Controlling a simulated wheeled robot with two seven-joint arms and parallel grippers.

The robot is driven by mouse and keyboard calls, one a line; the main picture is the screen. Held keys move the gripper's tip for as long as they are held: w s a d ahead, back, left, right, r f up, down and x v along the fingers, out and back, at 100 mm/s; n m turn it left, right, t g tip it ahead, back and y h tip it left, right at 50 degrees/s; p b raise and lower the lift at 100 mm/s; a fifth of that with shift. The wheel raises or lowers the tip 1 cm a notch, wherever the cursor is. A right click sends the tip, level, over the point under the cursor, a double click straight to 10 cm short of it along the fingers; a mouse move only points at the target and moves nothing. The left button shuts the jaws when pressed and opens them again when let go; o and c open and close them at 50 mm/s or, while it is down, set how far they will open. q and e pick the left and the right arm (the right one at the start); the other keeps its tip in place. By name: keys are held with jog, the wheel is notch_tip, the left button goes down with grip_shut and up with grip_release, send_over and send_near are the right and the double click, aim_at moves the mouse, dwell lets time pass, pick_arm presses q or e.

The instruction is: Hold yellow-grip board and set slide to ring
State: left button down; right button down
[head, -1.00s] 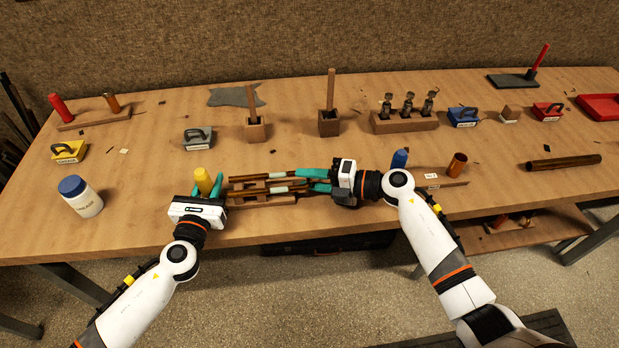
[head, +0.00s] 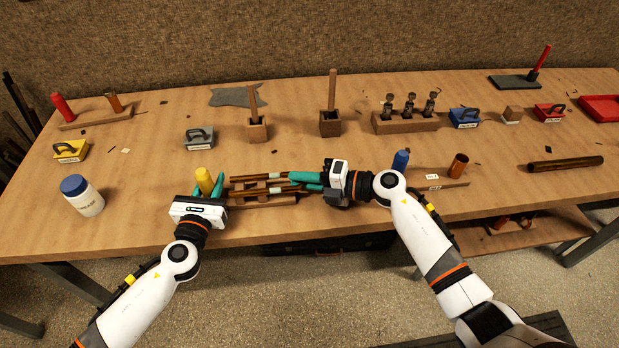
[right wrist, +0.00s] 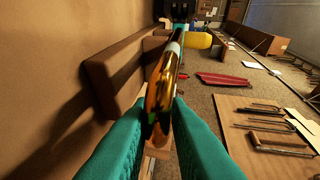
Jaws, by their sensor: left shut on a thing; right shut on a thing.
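The yellow grip (head: 204,180) stands at the left end of a low wooden board (head: 286,201) near the bench's front edge. My left gripper (head: 208,183) is shut on this grip. Brown-and-brass tubes with pale bands lie along the board, running left to right. My right gripper (head: 306,181) is shut on the slide (head: 258,191) from the right. In the right wrist view, the teal fingers (right wrist: 158,112) pinch the shiny brass slide (right wrist: 160,90), with a pale band (right wrist: 174,48) farther along it. I cannot tell exactly how the slide's end meets the ring.
A blue-topped post (head: 400,160) and a copper cylinder (head: 458,166) stand right of my right gripper. A white jar (head: 82,196) is at the left. Two wooden blocks with upright sticks (head: 257,130) (head: 331,122) stand behind. Bench surface between them is mostly clear.

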jog(key=c, duration=1.4)
grip_release()
jog(key=shift+f, duration=0.2)
jog(key=shift+c, duration=0.2)
jog(key=v, duration=1.2)
